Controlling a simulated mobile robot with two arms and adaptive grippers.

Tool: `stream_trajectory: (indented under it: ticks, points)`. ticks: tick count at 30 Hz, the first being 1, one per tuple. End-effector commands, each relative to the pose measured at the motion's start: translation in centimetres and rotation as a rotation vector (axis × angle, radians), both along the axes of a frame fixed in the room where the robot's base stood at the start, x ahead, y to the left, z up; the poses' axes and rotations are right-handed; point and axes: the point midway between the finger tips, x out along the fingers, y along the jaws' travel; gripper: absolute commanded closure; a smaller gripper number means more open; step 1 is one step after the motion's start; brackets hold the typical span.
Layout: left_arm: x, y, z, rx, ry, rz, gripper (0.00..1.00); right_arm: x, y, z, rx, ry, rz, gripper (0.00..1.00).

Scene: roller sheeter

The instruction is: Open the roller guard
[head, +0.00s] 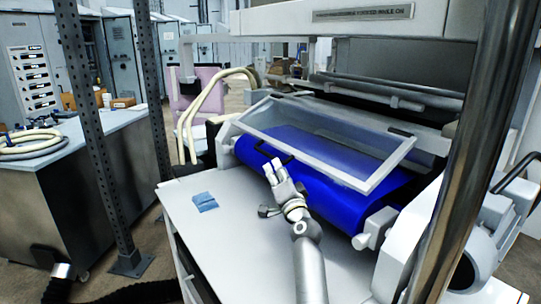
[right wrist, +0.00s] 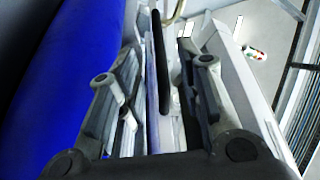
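The roller guard (head: 320,137) is a clear panel in a pale grey frame, lying tilted over the blue roller (head: 318,190). Its black handle (head: 274,153) is on the near edge, towards the left. My right gripper (head: 273,164) is at this handle, in front of the roller. In the right wrist view its two fingers (right wrist: 160,95) are apart, with the black handle bar (right wrist: 160,60) between them. I see a gap on the right side of the bar; contact on the left cannot be told. My left gripper is not seen.
A pale flat table (head: 225,240) lies in front of the roller, with a blue cloth (head: 204,202) on it. A perforated post (head: 92,130) stands left and a shiny metal post (head: 475,140) right. A side bench (head: 60,180) with coiled hose is at left.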

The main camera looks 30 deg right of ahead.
Motion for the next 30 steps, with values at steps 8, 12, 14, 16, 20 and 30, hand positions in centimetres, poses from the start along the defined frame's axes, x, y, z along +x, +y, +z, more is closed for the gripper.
stream_trajectory:
  ticks: [8,12,14,16,20,30]
  points:
    - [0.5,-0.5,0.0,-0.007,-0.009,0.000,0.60,4.1,-0.8,1.0,0.000,-0.001,0.001,0.66]
    - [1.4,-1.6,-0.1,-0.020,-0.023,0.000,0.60,5.8,-1.2,1.4,0.000,-0.001,-0.001,0.66]
    - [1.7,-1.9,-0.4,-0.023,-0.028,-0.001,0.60,6.5,-1.3,1.4,-0.001,0.000,0.001,0.66]
    - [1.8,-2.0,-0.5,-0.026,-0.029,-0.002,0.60,7.1,-1.4,1.6,-0.001,-0.002,0.001,0.66]
    - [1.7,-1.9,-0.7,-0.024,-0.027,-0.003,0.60,7.9,-1.5,1.8,0.000,-0.001,0.001,0.66]
    - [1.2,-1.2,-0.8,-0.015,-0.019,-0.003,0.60,8.4,-1.6,2.0,0.000,-0.001,-0.001,0.66]
